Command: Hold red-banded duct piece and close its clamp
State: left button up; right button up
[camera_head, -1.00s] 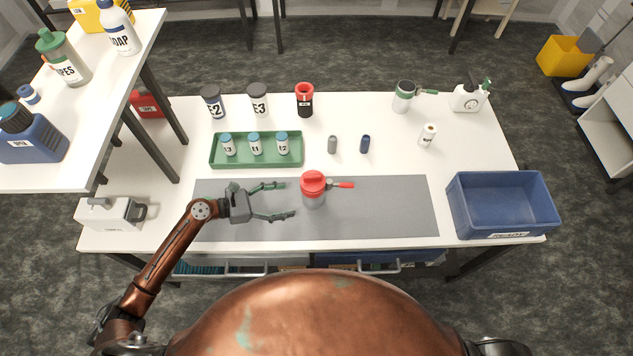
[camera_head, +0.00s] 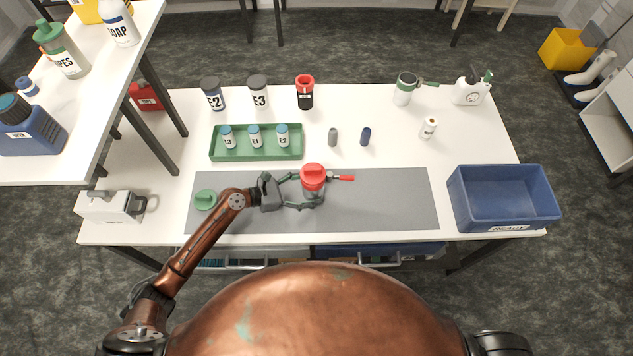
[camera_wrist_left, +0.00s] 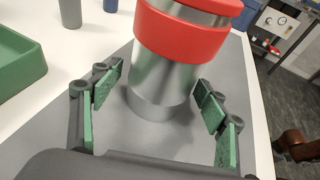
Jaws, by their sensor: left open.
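The red-banded duct piece (camera_head: 313,178) stands upright on the grey mat (camera_head: 390,205). Its red clamp lever (camera_head: 341,178) sticks out to the right. In the left wrist view its red band (camera_wrist_left: 185,35) sits above a bare metal body (camera_wrist_left: 165,85). My left gripper (camera_head: 312,190) is open, with its fingers on either side of the metal body. In the wrist view gaps show between the green finger pads and the metal. The lever is out of the wrist view. My right gripper is not in view.
A green lid-like piece (camera_head: 205,199) lies on the mat's left end, near my left arm. A green tray (camera_head: 256,156) with several small jars stands behind. A grey cylinder (camera_head: 332,137) and a blue one (camera_head: 365,137) stand behind the mat. A blue crate (camera_head: 505,215) is at right.

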pick_arm(q)
jog(key=c, duration=1)
dwell(0.6)
